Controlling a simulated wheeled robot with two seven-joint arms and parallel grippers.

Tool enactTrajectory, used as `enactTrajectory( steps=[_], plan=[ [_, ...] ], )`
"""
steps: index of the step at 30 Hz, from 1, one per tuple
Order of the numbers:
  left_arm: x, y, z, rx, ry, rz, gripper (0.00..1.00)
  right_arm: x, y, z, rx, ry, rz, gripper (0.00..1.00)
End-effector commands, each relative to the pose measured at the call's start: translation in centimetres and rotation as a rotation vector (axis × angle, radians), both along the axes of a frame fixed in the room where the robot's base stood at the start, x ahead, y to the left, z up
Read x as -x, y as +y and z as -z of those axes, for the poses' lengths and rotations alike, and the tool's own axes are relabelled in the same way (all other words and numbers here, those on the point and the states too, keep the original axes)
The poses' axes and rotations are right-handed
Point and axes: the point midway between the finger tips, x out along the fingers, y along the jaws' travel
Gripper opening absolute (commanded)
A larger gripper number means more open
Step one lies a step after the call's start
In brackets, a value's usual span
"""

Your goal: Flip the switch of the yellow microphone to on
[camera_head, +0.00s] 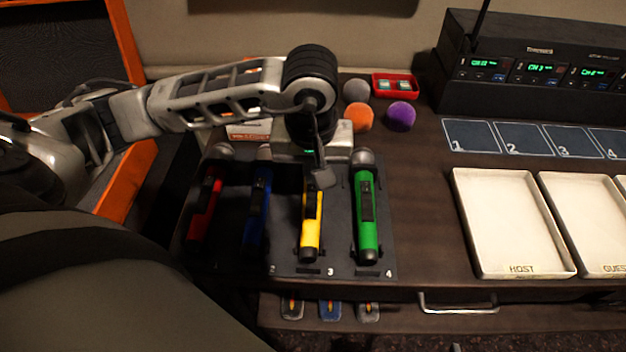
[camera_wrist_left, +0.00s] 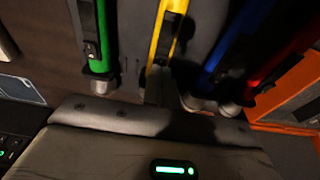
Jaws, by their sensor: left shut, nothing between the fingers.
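The yellow microphone (camera_head: 311,228) lies on the dark numbered holder at the spot marked 3, between the blue and green ones. Its black switch panel shows along its upper side; I cannot tell which way the switch is set. My left gripper (camera_head: 319,180) is shut and empty, over the top end of the yellow microphone and hiding its head. In the left wrist view the yellow microphone (camera_wrist_left: 166,32) runs down to the shut fingertips (camera_wrist_left: 157,80). I cannot tell whether they touch it. My right gripper is not in view.
Red (camera_head: 205,208), blue (camera_head: 257,212) and green (camera_head: 367,220) microphones lie on the same holder (camera_head: 345,266). Foam balls (camera_head: 401,116) and a red box (camera_head: 395,85) sit behind. White trays (camera_head: 510,220) and a receiver (camera_head: 540,65) stand right. Clear desk lies between holder and trays.

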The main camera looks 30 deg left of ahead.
Motion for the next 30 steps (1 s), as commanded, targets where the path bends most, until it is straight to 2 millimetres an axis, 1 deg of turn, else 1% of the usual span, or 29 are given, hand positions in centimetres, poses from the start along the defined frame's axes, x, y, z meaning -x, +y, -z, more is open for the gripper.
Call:
enactTrajectory(
  steps=[14,30],
  plan=[
    [0.00,0.00,0.06,0.000,0.000,0.000,0.00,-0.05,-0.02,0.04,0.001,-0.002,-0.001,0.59],
    [0.00,0.01,0.81,0.000,0.000,0.000,0.00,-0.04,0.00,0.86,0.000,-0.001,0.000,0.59]
  ],
)
